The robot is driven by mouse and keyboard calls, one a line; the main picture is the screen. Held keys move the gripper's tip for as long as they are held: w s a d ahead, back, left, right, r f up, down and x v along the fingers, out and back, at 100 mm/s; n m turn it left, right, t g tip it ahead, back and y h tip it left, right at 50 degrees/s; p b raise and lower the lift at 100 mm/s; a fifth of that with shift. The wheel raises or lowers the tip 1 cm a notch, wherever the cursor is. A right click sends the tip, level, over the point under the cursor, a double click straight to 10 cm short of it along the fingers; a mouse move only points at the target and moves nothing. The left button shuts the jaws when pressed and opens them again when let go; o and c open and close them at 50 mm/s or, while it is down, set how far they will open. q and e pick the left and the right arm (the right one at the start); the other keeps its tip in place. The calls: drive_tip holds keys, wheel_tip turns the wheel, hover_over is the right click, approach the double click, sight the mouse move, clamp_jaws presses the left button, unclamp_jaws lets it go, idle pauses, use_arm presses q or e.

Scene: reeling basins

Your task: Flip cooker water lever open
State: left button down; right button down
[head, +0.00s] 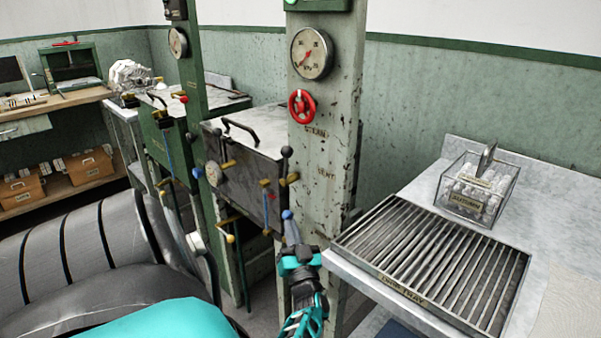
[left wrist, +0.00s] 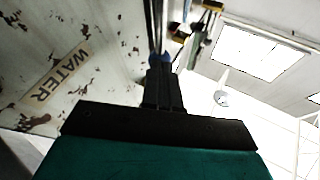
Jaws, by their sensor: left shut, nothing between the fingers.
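The cooker water lever shows as a blue ball knob (head: 287,214) in the head view, low on the worn pale post (head: 325,190). My left gripper (head: 292,234) is shut and empty, with its dark fingers pointing up at the knob from below. In the left wrist view the blue knob (left wrist: 160,58) sits at the tips of the shut fingers (left wrist: 163,82), with dark rods beyond it. I cannot tell whether they touch. The WATER label (left wrist: 60,76) shows on the post there. The lever's pivot is mostly hidden. My right gripper is not in view.
A black-knobbed lever (head: 286,152) with brass fittings is above the water lever. A red handwheel (head: 302,106) and a gauge (head: 312,53) are higher on the post. The grey cooker box (head: 240,160) stands to the left. A counter with a slatted drain tray (head: 430,262) is close on the right.

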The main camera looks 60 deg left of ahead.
use_arm(q)
drive_tip(key=shift+s+a+r+n+g+h+p, duration=0.15)
drive_tip(key=shift+a+n+g+h+p, duration=0.15)
drive_tip(key=shift+p, duration=0.2)
drive_tip(key=shift+w+a+r+n+g+h+p, duration=0.1)
drive_tip(key=shift+a+r+n+g+h+p, duration=0.15)
drive_tip(key=shift+p, duration=0.25)
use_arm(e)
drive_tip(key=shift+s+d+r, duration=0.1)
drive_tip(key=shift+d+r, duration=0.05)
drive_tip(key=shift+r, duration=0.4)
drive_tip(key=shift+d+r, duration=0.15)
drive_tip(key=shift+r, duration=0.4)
use_arm(q)
drive_tip(key=shift+f, duration=0.1)
drive_tip(key=shift+s+d, duration=0.1)
